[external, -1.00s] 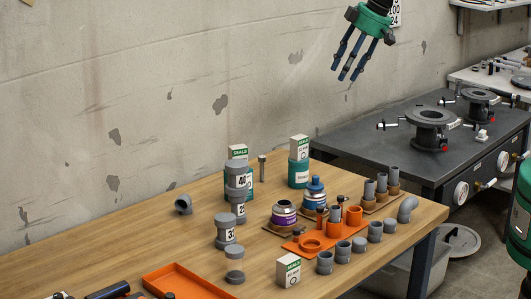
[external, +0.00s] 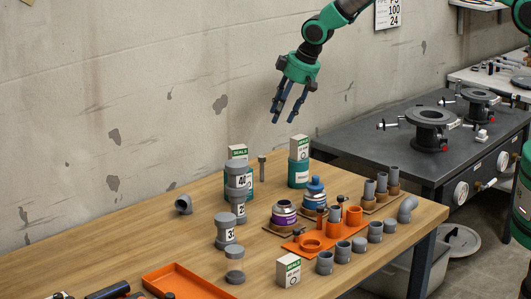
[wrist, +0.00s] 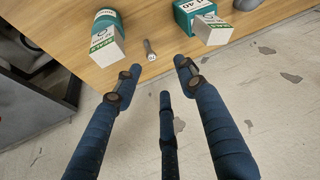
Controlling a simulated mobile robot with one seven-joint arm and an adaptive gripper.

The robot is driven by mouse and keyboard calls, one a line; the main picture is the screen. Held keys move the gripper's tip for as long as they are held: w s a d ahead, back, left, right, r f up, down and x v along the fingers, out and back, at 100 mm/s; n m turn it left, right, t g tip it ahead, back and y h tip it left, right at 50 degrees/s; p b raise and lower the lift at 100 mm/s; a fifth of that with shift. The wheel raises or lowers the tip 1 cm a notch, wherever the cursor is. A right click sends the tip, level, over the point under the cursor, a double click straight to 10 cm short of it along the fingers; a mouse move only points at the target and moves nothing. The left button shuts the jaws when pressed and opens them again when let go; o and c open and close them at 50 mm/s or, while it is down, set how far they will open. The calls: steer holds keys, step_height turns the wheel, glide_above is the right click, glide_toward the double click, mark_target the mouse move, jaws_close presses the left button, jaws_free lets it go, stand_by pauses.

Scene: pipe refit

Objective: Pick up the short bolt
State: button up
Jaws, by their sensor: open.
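The short bolt (external: 262,167) is a small grey-brown bolt standing upright on the wooden table near its back edge, between two teal cans with white SEALS boxes on top. In the wrist view the bolt (wrist: 150,50) lies ahead of the fingers, its round head facing the camera. My gripper (external: 287,111) has dark blue fingers pointing down. It is above and slightly right of the bolt in the external view, well clear of it. The fingers are spread with nothing between them, also in the wrist view (wrist: 155,82).
A teal can (external: 298,172) stands to the bolt's right and another teal can (external: 250,187) to its left, partly behind stacked grey pipe caps (external: 237,181). An orange tray (external: 328,244) and grey fittings fill the table's right part. The wall (external: 110,90) is close behind the table.

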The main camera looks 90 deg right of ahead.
steer(key=p, duration=0.1)
glide_toward(263, 156)
steer(key=r, duration=0.2)
steer(key=shift+s+a, duration=0.2)
steer(key=shift+a, duration=0.3)
steer(key=shift+x, duration=4.3)
steer(key=shift+s+d+f, duration=0.1)
steer(key=shift+f, duration=0.05)
steer(key=shift+b+x, duration=0.3)
steer(key=shift+x, duration=2.2)
steer(key=shift+s+d, duration=0.1)
jaws_close()
